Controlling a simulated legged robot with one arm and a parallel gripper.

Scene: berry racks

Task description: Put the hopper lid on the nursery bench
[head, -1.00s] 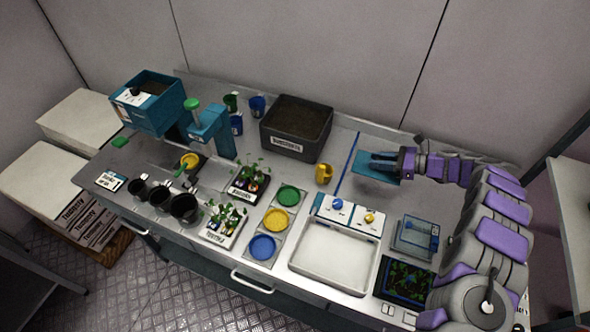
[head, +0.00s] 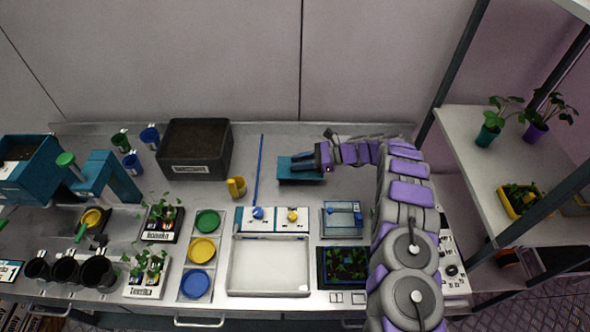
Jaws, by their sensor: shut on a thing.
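The hopper lid (head: 287,176) is a flat teal plate at the back middle of the nursery bench (head: 345,186). My gripper (head: 298,166) reaches in from the right and is shut on the lid, with its dark fingers over the plate. The lid looks level and at or just above the bench top; I cannot tell whether it touches. The teal hopper (head: 28,182) stands at the far left, open on top with dark soil showing, partly cut off by the picture edge.
A dark soil box (head: 195,172), a yellow cup (head: 236,187) and a blue rod (head: 259,172) lie left of the lid. A white tray unit (head: 268,268) and a clear-topped box (head: 342,220) are in front. A plant shelf (head: 470,165) stands right.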

